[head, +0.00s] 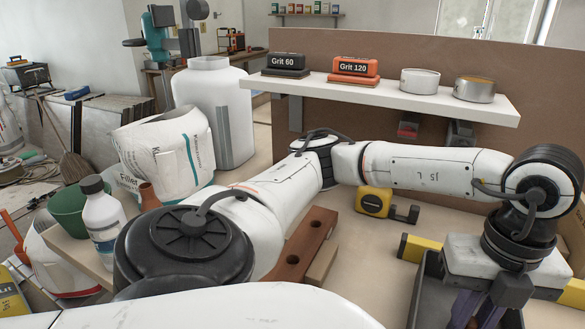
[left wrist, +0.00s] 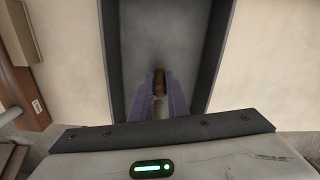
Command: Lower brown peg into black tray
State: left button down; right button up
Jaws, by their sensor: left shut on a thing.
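The black tray (head: 428,285) stands at the lower right of the head view, partly hidden by my left arm and cut off by the picture's edge. In the left wrist view the tray (left wrist: 205,45) spreads out beneath the gripper. My left gripper (left wrist: 160,90), with purple fingers, points down over the tray and is shut on the brown peg (left wrist: 159,83). The peg shows between the fingertips; how far it is from the tray floor I cannot tell. My right gripper is not in view.
A brown wooden block with holes (head: 306,242) lies left of the tray. A yellow tape measure (head: 373,201) sits behind. Yellow-ended bars (head: 420,248) lie beside the tray. A white shelf (head: 400,98) with grit blocks and tins overhangs the back.

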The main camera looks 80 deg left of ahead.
pick_arm(q)
jog(key=c, duration=1.6)
grip_release()
jog(key=shift+c, duration=0.2)
